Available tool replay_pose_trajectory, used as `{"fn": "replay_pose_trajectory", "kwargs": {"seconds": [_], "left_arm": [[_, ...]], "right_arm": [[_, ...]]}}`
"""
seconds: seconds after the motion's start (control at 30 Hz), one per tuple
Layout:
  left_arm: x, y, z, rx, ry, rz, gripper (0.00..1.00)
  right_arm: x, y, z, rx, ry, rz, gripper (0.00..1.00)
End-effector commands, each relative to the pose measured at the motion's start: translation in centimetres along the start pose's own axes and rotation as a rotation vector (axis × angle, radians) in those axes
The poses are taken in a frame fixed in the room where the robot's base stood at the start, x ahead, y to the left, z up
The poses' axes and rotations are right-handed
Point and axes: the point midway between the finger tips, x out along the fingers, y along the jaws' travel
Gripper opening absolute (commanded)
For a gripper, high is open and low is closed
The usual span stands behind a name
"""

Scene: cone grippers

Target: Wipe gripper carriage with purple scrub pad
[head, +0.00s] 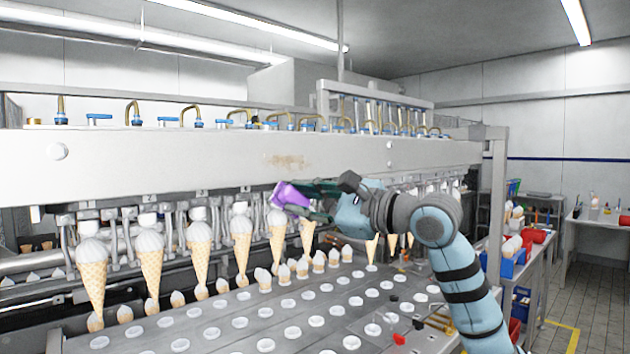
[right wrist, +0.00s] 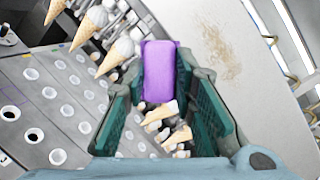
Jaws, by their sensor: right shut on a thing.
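The purple scrub pad (head: 291,194) is held in my right gripper (head: 308,198), which is shut on it. In the right wrist view the pad (right wrist: 160,72) stands between the dark green fingers of the right gripper (right wrist: 165,85). The gripper carriage (head: 220,160) is a long pale beam across the head view. A brownish stain (head: 288,161) marks its front face, and it also shows in the right wrist view (right wrist: 220,50). The pad is just below the stain, near the carriage's lower edge; I cannot tell whether it touches. My left gripper is not in view.
Several ice cream cones (head: 200,245) hang in a row under the carriage. A side table with blue and red bins (head: 510,262) is at the right.

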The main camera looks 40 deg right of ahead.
Motion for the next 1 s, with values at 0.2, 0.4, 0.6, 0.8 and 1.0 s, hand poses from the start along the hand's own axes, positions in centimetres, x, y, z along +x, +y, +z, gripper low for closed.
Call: {"fn": "replay_pose_trajectory", "kwargs": {"seconds": [0.2,0.4,0.6,0.8,1.0], "left_arm": [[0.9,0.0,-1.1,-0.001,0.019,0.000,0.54],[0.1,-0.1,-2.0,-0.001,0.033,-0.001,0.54],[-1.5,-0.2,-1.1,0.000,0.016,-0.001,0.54],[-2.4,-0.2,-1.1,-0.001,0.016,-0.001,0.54],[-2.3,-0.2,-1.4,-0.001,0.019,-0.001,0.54]], "right_arm": [[-3.9,-2.8,6.4,-0.056,-0.185,-0.123,0.02],[-3.3,-3.4,7.2,-0.058,-0.206,-0.132,0.02],[-0.5,-3.8,6.7,-0.056,-0.204,-0.130,0.02],[1.3,-3.9,6.2,-0.057,-0.203,-0.131,0.02],[1.5,-3.9,6.0,-0.059,-0.202,-0.132,0.02]]}}
